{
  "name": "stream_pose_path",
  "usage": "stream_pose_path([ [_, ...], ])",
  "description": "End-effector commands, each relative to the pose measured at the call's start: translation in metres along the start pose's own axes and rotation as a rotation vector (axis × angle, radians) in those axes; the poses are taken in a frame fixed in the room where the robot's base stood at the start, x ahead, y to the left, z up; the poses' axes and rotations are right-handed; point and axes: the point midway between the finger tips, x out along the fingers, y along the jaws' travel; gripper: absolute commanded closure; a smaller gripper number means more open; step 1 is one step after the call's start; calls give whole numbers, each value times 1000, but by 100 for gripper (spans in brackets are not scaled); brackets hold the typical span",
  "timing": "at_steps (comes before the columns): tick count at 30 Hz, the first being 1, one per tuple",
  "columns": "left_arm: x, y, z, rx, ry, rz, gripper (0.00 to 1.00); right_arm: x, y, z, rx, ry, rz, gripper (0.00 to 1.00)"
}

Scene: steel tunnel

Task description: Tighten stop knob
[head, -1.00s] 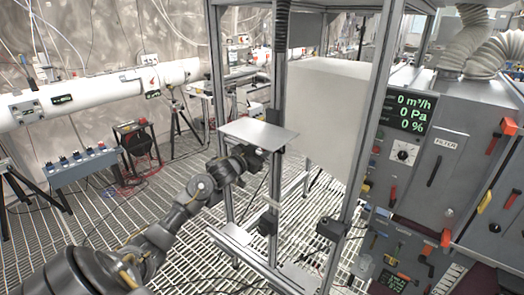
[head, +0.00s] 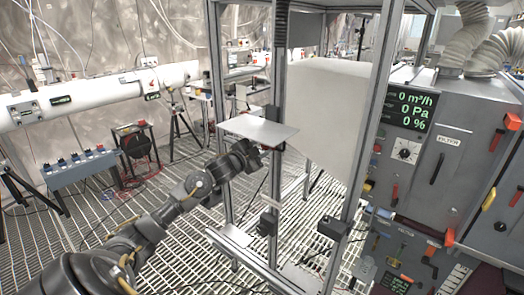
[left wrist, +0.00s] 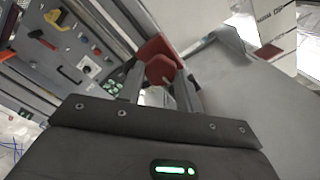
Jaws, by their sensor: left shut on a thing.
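The stop knob (left wrist: 160,70) is a red block-like knob, seen in the left wrist view in front of a larger red-brown piece. My left gripper (left wrist: 160,84) has a finger on each side of the knob and is shut on it. In the head view my left gripper (head: 262,149) is at the metal frame post, just below the right part of a flat grey plate (head: 257,130). The knob is hidden there behind the gripper and plate. My right gripper is in neither view.
Upright metal posts (head: 279,70) stand around a large pale box (head: 325,110). A grey control cabinet (head: 455,170) with red handles and a green-lit display (head: 411,108) is at right. A blue switch box (head: 80,168) and tripods stand at left on the grating floor.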

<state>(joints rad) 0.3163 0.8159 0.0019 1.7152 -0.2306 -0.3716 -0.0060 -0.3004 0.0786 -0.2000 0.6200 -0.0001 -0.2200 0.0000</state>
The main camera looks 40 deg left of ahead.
Motion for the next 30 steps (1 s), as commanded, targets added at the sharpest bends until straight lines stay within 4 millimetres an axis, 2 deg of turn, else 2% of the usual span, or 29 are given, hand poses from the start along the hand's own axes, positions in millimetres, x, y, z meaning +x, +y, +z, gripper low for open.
stream_pose_path([
  [6, 0, 0, 0, 55, 0, 0, 88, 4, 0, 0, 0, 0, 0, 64],
  [20, 0, 0, 0, 66, 0, 0, 88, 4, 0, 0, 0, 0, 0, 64],
  [21, 0, 0, 0, 66, 0, 1, 62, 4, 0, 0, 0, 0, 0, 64],
  [25, 0, 0, 0, 66, 0, 0, 45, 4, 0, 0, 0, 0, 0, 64],
  [30, 0, 0, 0, 65, 0, 1, 44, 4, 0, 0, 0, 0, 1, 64],
])
